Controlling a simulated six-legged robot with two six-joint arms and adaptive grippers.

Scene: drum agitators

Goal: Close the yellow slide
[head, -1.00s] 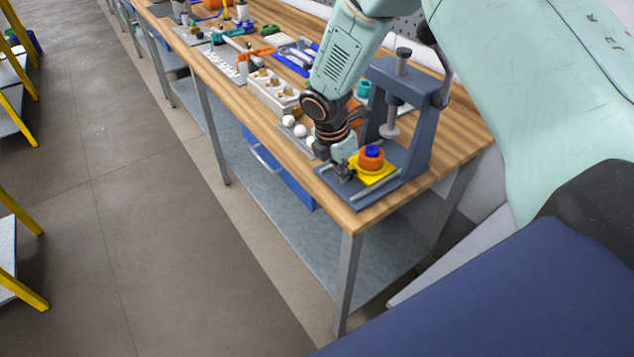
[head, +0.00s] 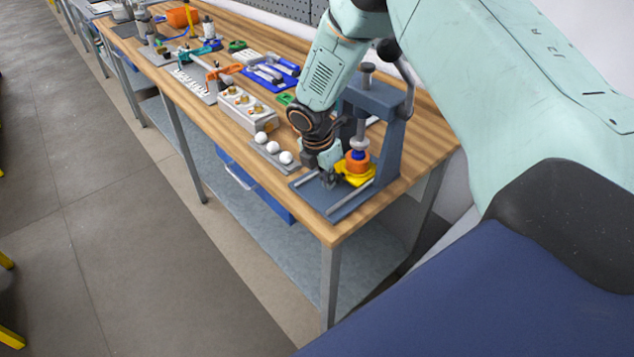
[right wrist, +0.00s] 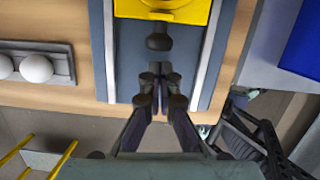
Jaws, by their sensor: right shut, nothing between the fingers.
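The yellow slide (head: 366,178) sits between two metal rails on the blue-grey press base (head: 337,204). It carries an orange round piece (head: 357,161) with a blue top, beneath the press plunger. In the right wrist view the slide (right wrist: 185,13) is at the top, with a dark knob (right wrist: 160,42) on its near edge. My right gripper (head: 327,182) is in front of the slide. In the wrist view its fingertips (right wrist: 160,70) are together, empty, and just short of the knob; contact is unclear. My left gripper is out of view.
A grey holder with several white balls (head: 273,147) lies left of the press. A white block with brass fittings (head: 248,108), a blue tray (head: 270,76) and other tools stand farther along the wooden bench (head: 398,190). The press frame (head: 396,135) rises behind the slide.

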